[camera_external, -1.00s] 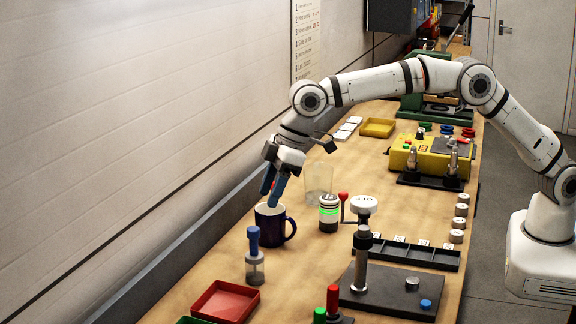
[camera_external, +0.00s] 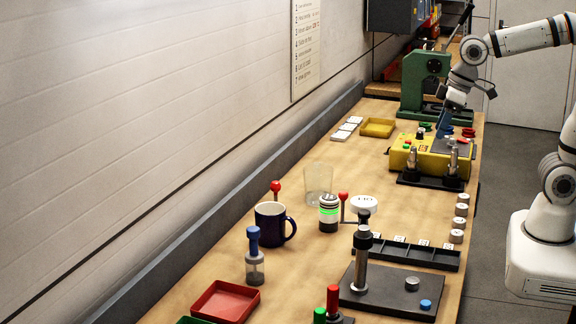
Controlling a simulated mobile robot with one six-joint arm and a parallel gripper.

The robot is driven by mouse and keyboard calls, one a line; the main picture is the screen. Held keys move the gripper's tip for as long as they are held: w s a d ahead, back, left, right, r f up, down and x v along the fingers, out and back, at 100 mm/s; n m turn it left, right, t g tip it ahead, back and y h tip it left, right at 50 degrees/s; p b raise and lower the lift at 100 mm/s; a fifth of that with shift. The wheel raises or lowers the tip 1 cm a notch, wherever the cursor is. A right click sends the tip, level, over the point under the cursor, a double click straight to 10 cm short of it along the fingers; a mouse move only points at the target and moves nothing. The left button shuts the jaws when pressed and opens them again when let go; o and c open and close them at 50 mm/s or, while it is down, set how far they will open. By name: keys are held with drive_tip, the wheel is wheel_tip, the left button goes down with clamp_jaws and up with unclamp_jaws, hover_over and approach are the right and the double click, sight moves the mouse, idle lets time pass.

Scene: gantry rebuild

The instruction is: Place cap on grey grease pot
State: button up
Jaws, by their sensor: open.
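My gripper (camera_external: 443,128) is open, with blue fingers pointing down at the back of the yellow box (camera_external: 428,163). Small dark and coloured round pieces lie close to the fingers, including a red one (camera_external: 468,132); I cannot tell whether one is the cap or whether the fingers touch any. A small grey cylinder (camera_external: 412,284) and a blue disc (camera_external: 426,304) sit on the dark plate. A white-and-black pot with a green band (camera_external: 329,213) stands mid-bench. I cannot tell for certain which thing is the grey grease pot.
A dark blue mug (camera_external: 270,224) has a red ball-topped piece (camera_external: 275,186) at its rear rim. A clear glass (camera_external: 318,181), a blue-topped bottle (camera_external: 254,262), a red tray (camera_external: 225,301) and a post (camera_external: 361,262) stand nearby. The green press (camera_external: 425,80) rises behind my gripper.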

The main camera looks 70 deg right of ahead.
drive_tip(key=s+d+f+m, duration=0.1)
drive_tip(key=s+d+f, duration=0.2)
drive_tip(key=s, duration=0.6)
drive_tip(key=shift+s+d+f, duration=0.2)
drive_tip(key=shift+s+f, duration=0.2)
drive_tip(key=shift+f, duration=0.45)
